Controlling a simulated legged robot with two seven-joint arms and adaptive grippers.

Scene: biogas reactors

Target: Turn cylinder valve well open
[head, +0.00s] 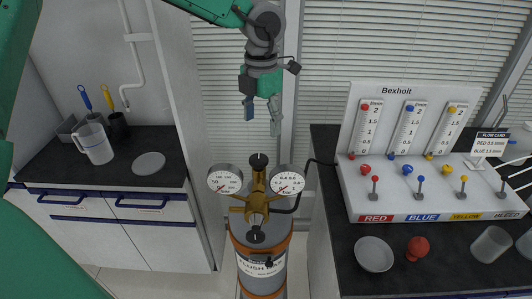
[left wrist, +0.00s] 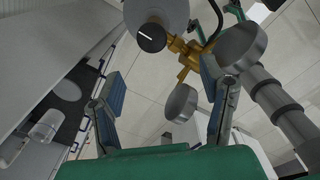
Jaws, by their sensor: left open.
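A gas cylinder (head: 262,268) with orange bands stands between two counters. On it sits a brass regulator (head: 256,200) with a left gauge (head: 225,179) and a right gauge (head: 287,180). A black knob (head: 258,161) is at the far end of the brass and another black knob (head: 257,236) at the near end. My left gripper (head: 262,116) is open and empty, fingers down, above and behind the regulator. In the left wrist view, a black knob with a white line (left wrist: 152,38) shows beyond the open fingers, apart from them. My right gripper is out of view.
The right counter holds a flowmeter panel (head: 380,192), a grey dish (head: 374,254) and a red object (head: 418,247). The left counter holds a jug (head: 95,143) and a dish (head: 149,163). A black hose (head: 310,172) runs from the regulator to the panel.

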